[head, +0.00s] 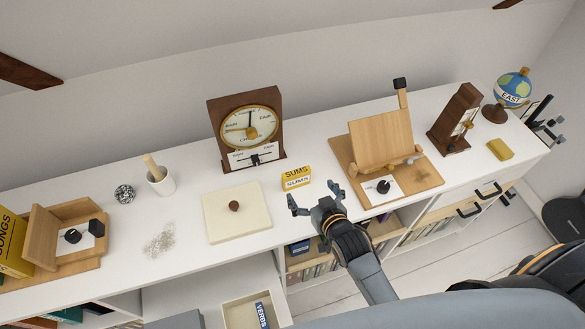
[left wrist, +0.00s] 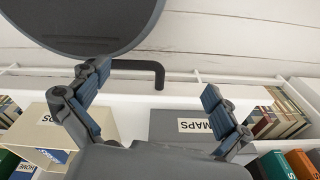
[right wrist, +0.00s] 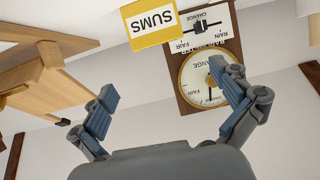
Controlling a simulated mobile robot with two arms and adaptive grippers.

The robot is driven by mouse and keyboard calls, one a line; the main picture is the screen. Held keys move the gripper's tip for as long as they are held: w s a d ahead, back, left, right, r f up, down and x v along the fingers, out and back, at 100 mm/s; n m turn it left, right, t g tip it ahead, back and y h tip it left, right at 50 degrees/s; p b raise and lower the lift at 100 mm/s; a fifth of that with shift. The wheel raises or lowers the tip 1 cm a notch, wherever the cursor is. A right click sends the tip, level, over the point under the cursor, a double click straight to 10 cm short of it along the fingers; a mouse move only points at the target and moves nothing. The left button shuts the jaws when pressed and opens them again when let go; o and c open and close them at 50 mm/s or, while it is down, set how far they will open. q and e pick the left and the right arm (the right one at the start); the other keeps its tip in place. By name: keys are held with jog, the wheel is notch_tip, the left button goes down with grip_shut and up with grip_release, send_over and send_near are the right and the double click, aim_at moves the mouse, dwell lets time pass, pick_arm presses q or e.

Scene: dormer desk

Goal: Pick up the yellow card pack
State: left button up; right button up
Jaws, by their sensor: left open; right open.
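The yellow card pack (head: 296,178), with a white band and the word SUMS, lies on the white desk right of a cream board. My right gripper (head: 315,198) is open and empty, just in front of the pack, on the near side. In the right wrist view the pack (right wrist: 152,22) shows upside down at the top, beyond and between the open fingers (right wrist: 168,100), not touching them. My left gripper (left wrist: 150,88) is open and empty in its wrist view, with a grey box marked MAPS behind it. I cannot make it out in the head view.
A wooden barometer (head: 246,130) stands behind the pack. A wooden easel stand (head: 382,143) is to its right, the cream board (head: 237,222) with a brown knob to its left. A small yellow block (head: 500,149) lies at far right. Shelves and drawers are below the desk's front edge.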

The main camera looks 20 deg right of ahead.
aim_at(298, 175)
jog(key=b+x, duration=0.1)
jog(key=x, duration=0.1)
jog(key=b+x, duration=0.4)
jog(key=shift+w+f, duration=0.1)
jog(key=shift+f, duration=0.25)
jog(key=shift+w, duration=0.25)
jog(key=shift+f, duration=0.15)
jog(key=b+x, duration=0.4)
jog(key=b, duration=0.1)
jog(key=shift+w+f, duration=0.15)
jog(key=shift+f, duration=0.2)
jog(key=shift+w, duration=0.15)
pick_arm(q)
notch_tip(298, 175, down, 11)
jog(key=s, duration=0.1)
jog(key=shift+d+f, duration=0.15)
jog(key=shift+d, duration=0.15)
pick_arm(e)
jog(key=shift+r, duration=0.1)
pick_arm(q)
jog(key=shift+s, duration=0.2)
jog(key=shift+s, duration=0.1)
pick_arm(e)
jog(key=c, duration=1)
jog(key=shift+c, duration=0.2)
